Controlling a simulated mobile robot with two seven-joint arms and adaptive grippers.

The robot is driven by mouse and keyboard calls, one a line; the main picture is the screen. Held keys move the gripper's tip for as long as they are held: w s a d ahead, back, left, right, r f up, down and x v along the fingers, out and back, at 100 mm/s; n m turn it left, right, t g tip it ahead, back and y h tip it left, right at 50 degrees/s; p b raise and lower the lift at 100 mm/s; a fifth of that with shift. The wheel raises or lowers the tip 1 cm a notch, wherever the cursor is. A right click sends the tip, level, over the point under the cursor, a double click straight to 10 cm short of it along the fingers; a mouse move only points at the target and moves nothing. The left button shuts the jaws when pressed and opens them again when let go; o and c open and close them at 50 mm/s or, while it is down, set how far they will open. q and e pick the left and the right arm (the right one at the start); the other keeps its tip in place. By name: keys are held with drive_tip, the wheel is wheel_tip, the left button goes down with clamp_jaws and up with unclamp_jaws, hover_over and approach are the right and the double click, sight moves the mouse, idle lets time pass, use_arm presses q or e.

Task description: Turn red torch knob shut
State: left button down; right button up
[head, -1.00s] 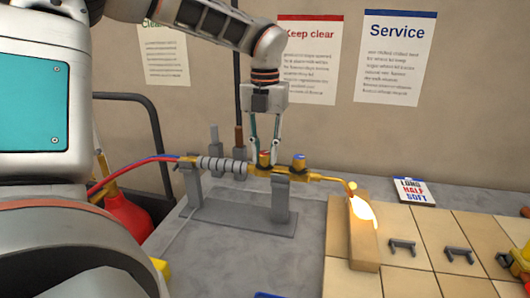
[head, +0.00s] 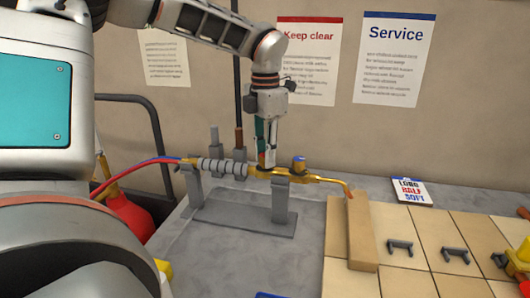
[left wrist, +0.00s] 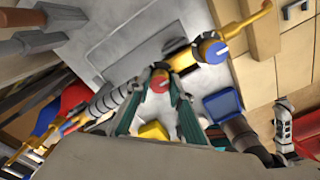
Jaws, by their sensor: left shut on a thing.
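The brass torch (head: 325,179) lies across two grey posts of a stand, with a grey ribbed grip and red and blue hoses at its left end. No flame shows at its tip (head: 349,193). My left gripper (head: 266,163) reaches down from above onto the torch body. In the left wrist view its fingers are shut on the red knob (left wrist: 160,83), one on each side. The fingers hide the red knob in the head view. The blue knob (head: 299,162) stands free just to the right; it also shows in the left wrist view (left wrist: 215,50).
A tan block (head: 361,235) stands below the torch tip. Tan tiles (head: 415,270) with small dark brackets lie at the right. A card (head: 411,191) lies behind them. A red cylinder (head: 130,212) stands at the left.

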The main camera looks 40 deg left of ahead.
idle(0.3)
use_arm(q)
drive_tip(key=c, duration=1.8)
unclamp_jaws()
wheel_tip(320, 180, up, 12)
drive_tip(key=shift+r, duration=0.1)
drive_tip(key=shift+s, duration=0.1)
